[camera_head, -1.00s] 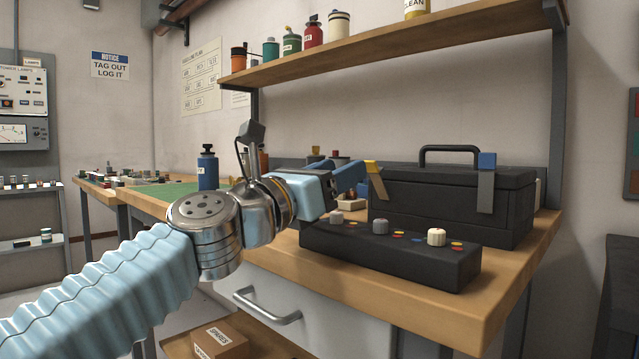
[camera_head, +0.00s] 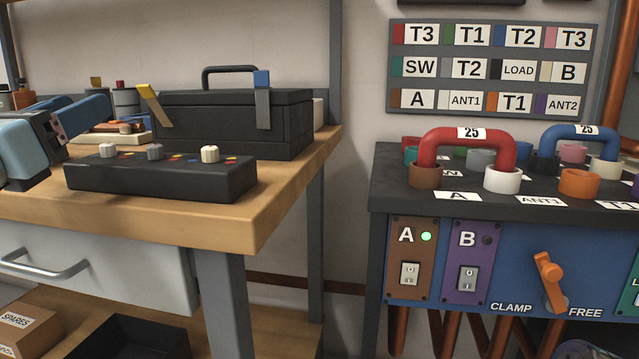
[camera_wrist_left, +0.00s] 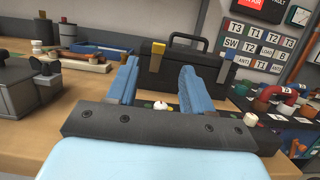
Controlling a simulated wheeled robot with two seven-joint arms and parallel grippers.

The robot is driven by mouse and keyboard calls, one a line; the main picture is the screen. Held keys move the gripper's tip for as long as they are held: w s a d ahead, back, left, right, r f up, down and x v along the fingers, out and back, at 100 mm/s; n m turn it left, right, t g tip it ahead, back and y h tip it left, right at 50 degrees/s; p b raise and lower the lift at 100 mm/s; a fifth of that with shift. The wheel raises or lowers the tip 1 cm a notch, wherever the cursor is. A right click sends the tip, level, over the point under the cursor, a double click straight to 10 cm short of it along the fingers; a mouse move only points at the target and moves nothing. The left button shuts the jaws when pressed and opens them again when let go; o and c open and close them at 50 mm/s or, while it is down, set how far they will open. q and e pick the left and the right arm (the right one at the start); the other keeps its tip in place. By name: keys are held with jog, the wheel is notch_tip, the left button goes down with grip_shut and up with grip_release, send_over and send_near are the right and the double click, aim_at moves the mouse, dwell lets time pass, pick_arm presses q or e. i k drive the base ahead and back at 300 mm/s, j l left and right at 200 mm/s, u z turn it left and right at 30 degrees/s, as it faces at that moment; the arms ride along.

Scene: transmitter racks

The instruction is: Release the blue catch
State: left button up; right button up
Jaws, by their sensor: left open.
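The black toolbox (camera_head: 215,128) stands on the wooden bench with its lid down and handle up. Its blue-tipped catch (camera_head: 262,98) lies straight down against the front, to the right. Its yellow-tipped catch (camera_head: 153,104) tilts out from the front, to the left; it also shows between my fingers in the wrist view (camera_wrist_left: 157,56). My left gripper (camera_head: 88,117) is at the left of the head view, open and empty, left of the toolbox and apart from it. My right gripper is out of view.
A low black control box (camera_head: 160,178) with pale knobs sits in front of the toolbox. A shelf post (camera_head: 334,60) rises behind the bench's right end. To the right, a patch cabinet (camera_head: 400,190) carries a red U-link (camera_head: 467,137) and an orange lever (camera_head: 549,280).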

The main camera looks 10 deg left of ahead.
aim_at(261, 78)
jog(key=k+j, duration=0.1)
jog(key=k, duration=0.85)
